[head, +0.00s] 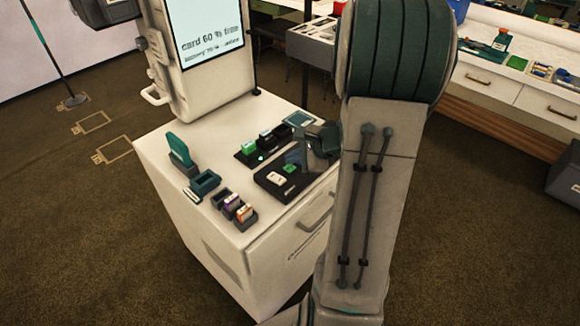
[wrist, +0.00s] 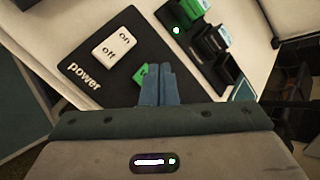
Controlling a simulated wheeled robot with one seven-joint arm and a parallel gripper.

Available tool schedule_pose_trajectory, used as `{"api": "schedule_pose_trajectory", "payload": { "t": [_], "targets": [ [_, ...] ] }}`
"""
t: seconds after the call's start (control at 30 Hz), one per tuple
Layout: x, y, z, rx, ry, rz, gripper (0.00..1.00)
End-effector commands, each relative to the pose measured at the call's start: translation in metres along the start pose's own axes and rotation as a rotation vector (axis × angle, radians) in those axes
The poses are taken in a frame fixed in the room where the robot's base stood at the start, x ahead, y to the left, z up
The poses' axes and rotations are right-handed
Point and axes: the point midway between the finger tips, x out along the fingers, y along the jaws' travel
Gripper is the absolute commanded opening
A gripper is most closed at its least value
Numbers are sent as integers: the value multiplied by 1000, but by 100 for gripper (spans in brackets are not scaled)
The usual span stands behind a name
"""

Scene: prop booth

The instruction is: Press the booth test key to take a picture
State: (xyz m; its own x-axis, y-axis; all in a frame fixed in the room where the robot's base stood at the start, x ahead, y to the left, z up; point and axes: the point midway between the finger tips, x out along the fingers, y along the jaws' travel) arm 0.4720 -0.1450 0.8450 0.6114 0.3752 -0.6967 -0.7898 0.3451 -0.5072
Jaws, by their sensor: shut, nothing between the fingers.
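A black control panel (head: 270,180) lies on the white cabinet top. It bears a green key (head: 290,168) and a white on/off rocker (head: 276,178) near the word "power". The wrist view also shows the panel (wrist: 88,72), the rocker (wrist: 115,46) and part of the green key (wrist: 139,76). My gripper (wrist: 159,68) is shut and empty. Its blue fingers cover the right part of the green key in the wrist view. I cannot tell whether they touch it. A lit screen (head: 207,35) behind reads "card 60 % free".
Behind the panel, a dark holder (head: 244,157) has green and black blocks and a green light. Small holders with cards (head: 238,207) and a teal item (head: 180,150) stand on the left. The screen housing (head: 170,60) rises at the back.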

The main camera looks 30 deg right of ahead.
Motion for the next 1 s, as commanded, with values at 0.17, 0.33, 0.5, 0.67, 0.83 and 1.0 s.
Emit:
{"api": "schedule_pose_trajectory", "payload": {
  "t": [0.17,0.33,0.5,0.67,0.83,1.0],
  "targets": [
    [0,0,0,0,0,0,0],
    [0,0,0,0,0,0,0],
    [0,0,0,0,0,0,0],
    [0,0,0,0,0,0,0],
    [1,1,-1,0,0,0,0],
    [5,4,-4,-1,0,0,0]
  ]
}}
